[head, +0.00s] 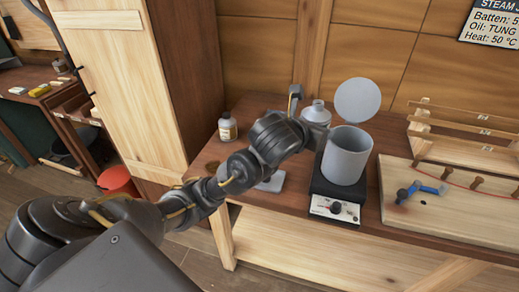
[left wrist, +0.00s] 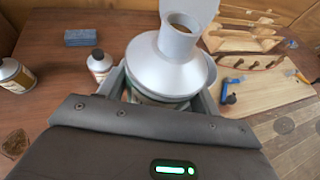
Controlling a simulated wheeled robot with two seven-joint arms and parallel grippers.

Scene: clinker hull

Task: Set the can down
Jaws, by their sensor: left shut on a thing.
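The can is grey metal with a cone-shaped shoulder and a narrow neck. My left gripper (left wrist: 165,88) is shut around its body, with one finger on each side in the left wrist view, where the can (left wrist: 160,70) fills the middle. In the head view the can (head: 316,114) shows just beyond my left gripper (head: 302,112), left of the grey pot (head: 345,158). My arm hides its lower part, so I cannot tell whether its base touches the bench. My right gripper is in neither view.
The pot stands on a black hotplate (head: 333,205), with a round grey lid (head: 358,100) above it. A bottle (head: 228,128) stands left on the wooden bench (head: 290,210). A board (head: 455,215) with a blue tool (head: 428,188) fills the right. A blue block (left wrist: 80,37) lies at the back.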

